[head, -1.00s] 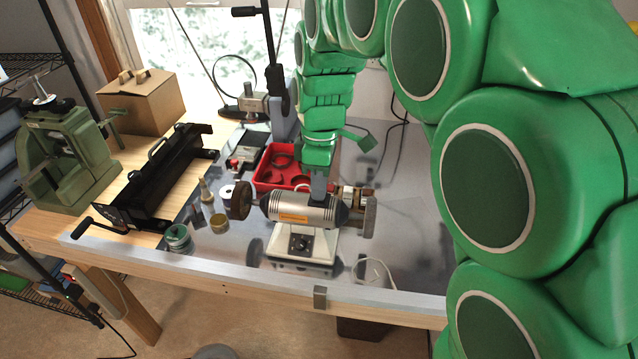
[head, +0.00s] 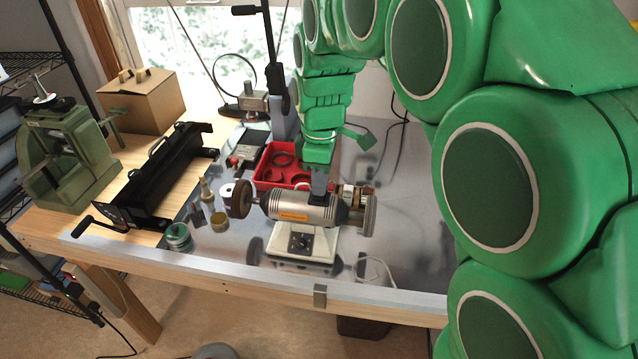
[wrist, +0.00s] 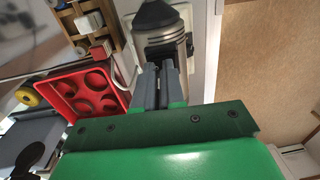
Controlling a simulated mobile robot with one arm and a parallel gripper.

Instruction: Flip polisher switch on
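The polisher (head: 302,208) stands on the bench with a silver motor body, an orange label and a wheel at each end. Its white base (head: 282,252) carries a dark control panel with a round knob (head: 299,243) facing the front edge. I cannot read the switch position. My gripper (head: 319,190) points down at the back of the motor body, above and behind the panel. In the wrist view, my gripper's grey fingers (wrist: 162,72) are close together with nothing visible between them, and the polisher body (wrist: 165,42) lies just beyond them. Contact is not clear. The panel is hidden there.
A red tray (head: 263,178) sits right behind the polisher. Small jars, including a green one (head: 178,237), stand to its left. A black machine (head: 158,178) and a green press (head: 62,155) are further left. A white cable (head: 378,266) lies front right.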

